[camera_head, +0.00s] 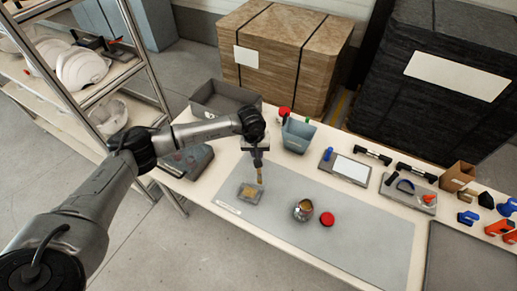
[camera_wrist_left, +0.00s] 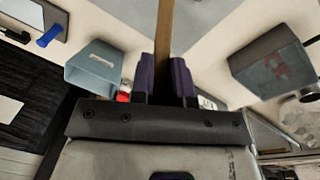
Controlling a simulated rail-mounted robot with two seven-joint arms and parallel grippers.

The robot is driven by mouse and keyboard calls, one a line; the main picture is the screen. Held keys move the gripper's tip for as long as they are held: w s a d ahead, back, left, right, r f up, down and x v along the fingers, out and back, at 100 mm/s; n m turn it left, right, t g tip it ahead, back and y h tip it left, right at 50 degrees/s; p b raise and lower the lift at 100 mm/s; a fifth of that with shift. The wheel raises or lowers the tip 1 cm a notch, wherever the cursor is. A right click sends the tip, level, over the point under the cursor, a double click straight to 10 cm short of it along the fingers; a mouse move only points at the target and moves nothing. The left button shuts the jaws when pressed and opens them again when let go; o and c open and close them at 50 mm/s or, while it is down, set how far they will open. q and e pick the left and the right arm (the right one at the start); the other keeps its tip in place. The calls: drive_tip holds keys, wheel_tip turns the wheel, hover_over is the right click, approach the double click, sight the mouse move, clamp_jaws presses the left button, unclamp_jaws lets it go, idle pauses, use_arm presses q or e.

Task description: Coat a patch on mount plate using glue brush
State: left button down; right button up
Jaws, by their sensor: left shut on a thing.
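My left gripper (camera_head: 257,157) is shut on the wooden handle of the glue brush (camera_head: 260,177). In the left wrist view the brush handle (camera_wrist_left: 165,28) runs up between the two dark fingers (camera_wrist_left: 166,82). The brush points down over the small grey mount plate (camera_head: 249,193), which lies on the mat. A yellowish area shows on the plate. I cannot tell whether the bristles touch it. The open glue pot (camera_head: 302,211) stands on the mat to the right, with amber contents. Its red lid (camera_head: 327,219) lies beside it. My right gripper is not in view.
A blue-grey bin (camera_head: 298,136) and a dark grey crate (camera_head: 215,98) stand behind the grey mat (camera_head: 350,245). A white-topped board (camera_head: 350,168) and a tool tray (camera_head: 408,193) lie at the right. The mat's front right is clear.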

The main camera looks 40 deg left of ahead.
use_arm(q)
wheel_tip(320, 180, down, 6)
drive_tip(key=w+a+m+h+b, duration=0.1)
drive_tip(key=b, duration=0.1)
drive_tip(key=shift+a+g, duration=0.3)
drive_tip(key=shift+g, duration=0.1)
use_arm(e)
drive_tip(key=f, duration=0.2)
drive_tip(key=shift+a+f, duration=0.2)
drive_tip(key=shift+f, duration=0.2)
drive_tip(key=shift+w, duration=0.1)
use_arm(q)
drive_tip(key=shift+f, duration=0.15)
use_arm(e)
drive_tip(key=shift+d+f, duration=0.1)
